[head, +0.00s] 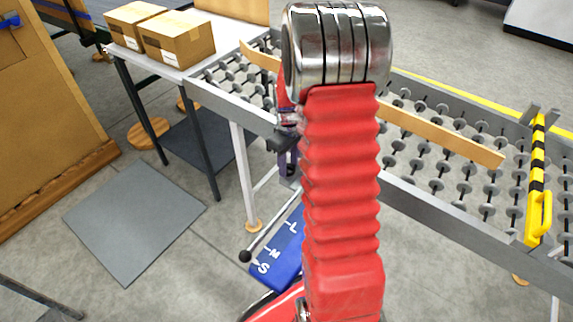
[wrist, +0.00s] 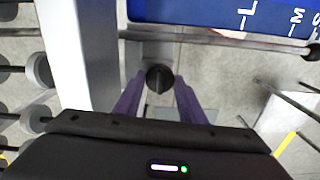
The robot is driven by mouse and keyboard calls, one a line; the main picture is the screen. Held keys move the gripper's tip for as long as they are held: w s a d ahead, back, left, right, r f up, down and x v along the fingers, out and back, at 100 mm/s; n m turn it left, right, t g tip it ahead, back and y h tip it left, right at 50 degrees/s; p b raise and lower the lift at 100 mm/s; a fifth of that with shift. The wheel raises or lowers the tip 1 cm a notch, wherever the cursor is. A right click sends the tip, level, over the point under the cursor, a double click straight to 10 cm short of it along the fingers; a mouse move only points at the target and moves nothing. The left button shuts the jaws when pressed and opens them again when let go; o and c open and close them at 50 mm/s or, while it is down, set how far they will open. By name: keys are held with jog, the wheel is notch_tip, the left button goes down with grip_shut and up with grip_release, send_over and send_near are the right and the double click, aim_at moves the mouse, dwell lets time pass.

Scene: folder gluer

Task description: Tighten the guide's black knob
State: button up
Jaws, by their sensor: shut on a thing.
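The black knob (wrist: 159,78) shows in the wrist view as a dark round cap with a raised bar across it. It sits between the two purple fingers of my gripper (wrist: 160,96), which is shut on it. In the head view my gripper (head: 288,160) is at the near side rail of the roller conveyor, partly hidden behind my red arm. The knob cannot be made out there. A long tan guide strip (head: 450,142) lies across the rollers, its middle hidden by my arm.
A blue plate (head: 280,248) with letters S, M and L is below the rail, with a black-ended lever (head: 245,256) beside it. The conveyor's grey side rail (head: 440,208) runs right to a yellow-black bar (head: 538,180). Cardboard boxes (head: 180,38) stand on a table at left.

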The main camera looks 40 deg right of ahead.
aim_at(289, 166)
jog(key=shift+s+f, duration=0.25)
jog(key=shift+s, duration=0.05)
jog(key=o, duration=1)
jog(key=shift+w+r, duration=0.15)
jog(key=shift+o, duration=0.2)
jog(key=shift+w+r, duration=0.1)
jog(key=shift+r, duration=0.55)
notch_tip(289, 166, up, 12)
jog(key=shift+r, duration=0.2)
